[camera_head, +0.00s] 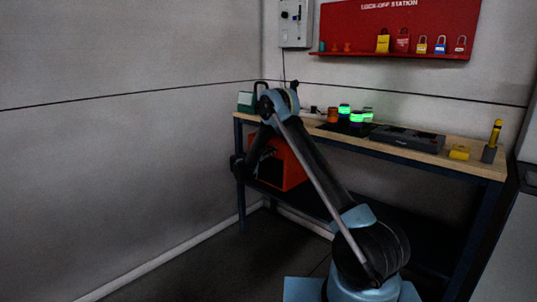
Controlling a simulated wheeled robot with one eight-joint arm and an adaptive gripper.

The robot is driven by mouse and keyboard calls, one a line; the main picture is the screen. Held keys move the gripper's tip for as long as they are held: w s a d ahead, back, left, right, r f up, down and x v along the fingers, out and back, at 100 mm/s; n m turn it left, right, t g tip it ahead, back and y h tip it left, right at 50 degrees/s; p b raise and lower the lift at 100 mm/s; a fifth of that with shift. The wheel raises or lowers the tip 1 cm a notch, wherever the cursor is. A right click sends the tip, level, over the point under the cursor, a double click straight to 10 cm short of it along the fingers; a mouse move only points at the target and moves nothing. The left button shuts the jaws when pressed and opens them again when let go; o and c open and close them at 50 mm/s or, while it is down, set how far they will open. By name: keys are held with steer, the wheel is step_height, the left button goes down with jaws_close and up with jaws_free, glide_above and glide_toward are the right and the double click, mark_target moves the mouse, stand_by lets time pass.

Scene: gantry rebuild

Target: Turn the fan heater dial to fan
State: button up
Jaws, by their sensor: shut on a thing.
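The fan heater appears to be the orange-red box (289,166) on the lower level of the workbench, partly hidden behind my arm. Its dark front faces left, and its dial cannot be made out. My arm rises from the lower right, bends above the bench's left end and comes down in front of the heater. My gripper (249,165) is at the heater's left side, dark against its dark front. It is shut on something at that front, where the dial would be. The fingertips and the dial's setting are too dark and small to see.
The wooden workbench (470,166) holds a dark tray (407,138), green-lit and orange cylinders, and yellow items at its right end. A red lock-off board (400,28) and a grey box (296,24) hang on the wall. The floor at left is clear.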

steer(key=shift+w+a+n, duration=0.1)
steer(key=shift+a+n, duration=0.05)
steer(key=shift+n, duration=0.25)
steer(key=n, duration=1.4)
steer(key=n+g, duration=0.1)
steer(key=n, duration=0.6)
steer(key=shift+a+f+n+h, duration=0.2)
steer(key=shift+f+n+h, duration=0.1)
steer(key=shift+n, duration=0.1)
steer(key=shift+r, duration=0.1)
steer(key=o, duration=1.1)
steer(key=shift+d, duration=0.1)
steer(key=shift+c, duration=0.2)
